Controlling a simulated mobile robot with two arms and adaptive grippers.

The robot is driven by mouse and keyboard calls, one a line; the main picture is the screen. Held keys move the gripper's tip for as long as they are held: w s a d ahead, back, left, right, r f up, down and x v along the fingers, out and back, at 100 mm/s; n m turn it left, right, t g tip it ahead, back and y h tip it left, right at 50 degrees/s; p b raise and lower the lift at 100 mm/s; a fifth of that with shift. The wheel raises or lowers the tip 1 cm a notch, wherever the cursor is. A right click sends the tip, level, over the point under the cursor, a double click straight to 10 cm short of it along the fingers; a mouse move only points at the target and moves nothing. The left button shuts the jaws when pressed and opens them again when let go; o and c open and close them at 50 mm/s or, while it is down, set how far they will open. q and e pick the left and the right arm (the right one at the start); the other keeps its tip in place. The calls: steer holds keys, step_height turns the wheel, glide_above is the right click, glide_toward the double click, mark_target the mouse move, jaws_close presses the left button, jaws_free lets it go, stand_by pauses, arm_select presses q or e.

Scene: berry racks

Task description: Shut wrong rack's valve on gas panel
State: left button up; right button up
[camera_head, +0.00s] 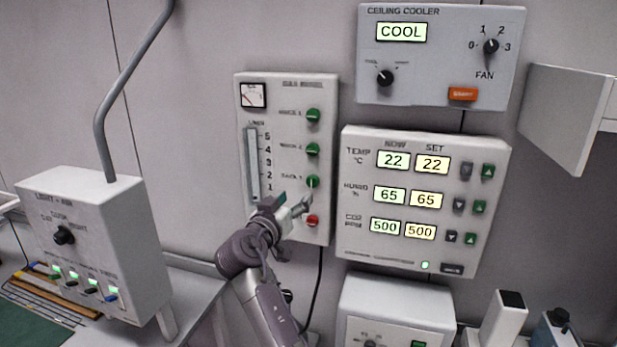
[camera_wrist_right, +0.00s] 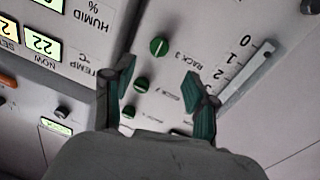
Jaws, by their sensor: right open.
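The gas panel (camera_head: 285,85) hangs on the wall in the middle of the head view. Its right side has green valve knobs for rack 1 (camera_head: 313,115), rack 2 (camera_head: 312,149) and rack 3 (camera_head: 313,182), with a red knob (camera_head: 312,221) below. My right gripper (camera_head: 292,205) is open and empty in front of the panel's lower part, close to the rack 3 knob. In the right wrist view, the rack 3 knob (camera_wrist_right: 158,46) lies just beyond the open fingertips (camera_wrist_right: 158,76); the other two green knobs show between the fingers. Exact knob angles are hard to read.
A climate panel (camera_head: 425,255) with lit numbers is mounted right of the gas panel, and the ceiling cooler panel (camera_head: 440,65) above it. A light control box (camera_head: 110,240) stands at left. A white box (camera_head: 395,295) sits below the climate panel.

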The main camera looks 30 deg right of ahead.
mark_target(311, 182)
steer(key=p+x, duration=0.3)
steer(key=x, duration=0.5)
steer(key=shift+r, duration=0.2)
steer(key=shift+w+d+f+p, duration=0.15)
steer(key=shift+w+d+p, duration=0.2)
steer(key=shift+d+p, duration=0.1)
